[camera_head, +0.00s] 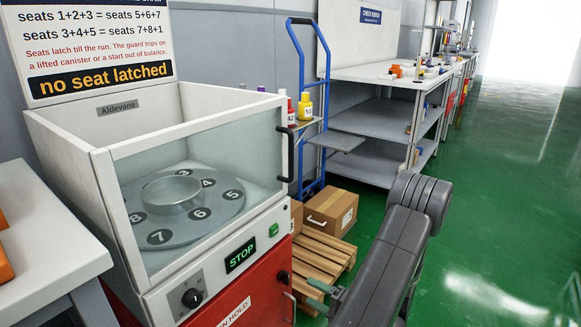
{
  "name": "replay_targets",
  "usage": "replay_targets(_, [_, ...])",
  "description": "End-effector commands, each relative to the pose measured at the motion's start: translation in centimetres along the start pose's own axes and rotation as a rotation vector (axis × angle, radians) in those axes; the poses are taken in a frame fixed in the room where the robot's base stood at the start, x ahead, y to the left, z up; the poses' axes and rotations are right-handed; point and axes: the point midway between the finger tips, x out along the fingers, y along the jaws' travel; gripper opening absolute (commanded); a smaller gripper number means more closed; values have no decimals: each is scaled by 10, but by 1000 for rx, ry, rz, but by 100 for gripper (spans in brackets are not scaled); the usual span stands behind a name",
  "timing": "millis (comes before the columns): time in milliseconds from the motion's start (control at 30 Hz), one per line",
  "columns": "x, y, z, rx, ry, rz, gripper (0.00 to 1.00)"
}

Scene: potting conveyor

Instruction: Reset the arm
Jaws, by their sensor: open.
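My arm, dark grey, rises from the bottom edge right of centre and bends at a rounded elbow. My gripper (318,294) shows only in part, as two grey-green fingertips sticking out to the left from behind the arm link. The fingertips are apart with nothing seen between them. They are low in the picture, in front of the wooden pallet (332,249) and right of the red cabinet front (262,285). The rest of the gripper is hidden by my arm.
A white machine (190,277) with a clear guard and numbered rotor (225,208) stands left; its display reads STOP (240,258). Its sign reads "no seat latched" (100,81). A blue hand truck (301,80), cardboard box (332,208) and bench (375,75) stand behind. Green floor (500,200) is clear at right.

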Motion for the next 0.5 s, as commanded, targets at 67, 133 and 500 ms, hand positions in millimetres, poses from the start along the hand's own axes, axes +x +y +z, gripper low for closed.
replay_targets(67, [16,2,1,-1,-5,0,65])
replay_targets(133, [28,2,1,-1,-4,0,65])
replay_targets(500, [80,0,0,56,1,0,65])
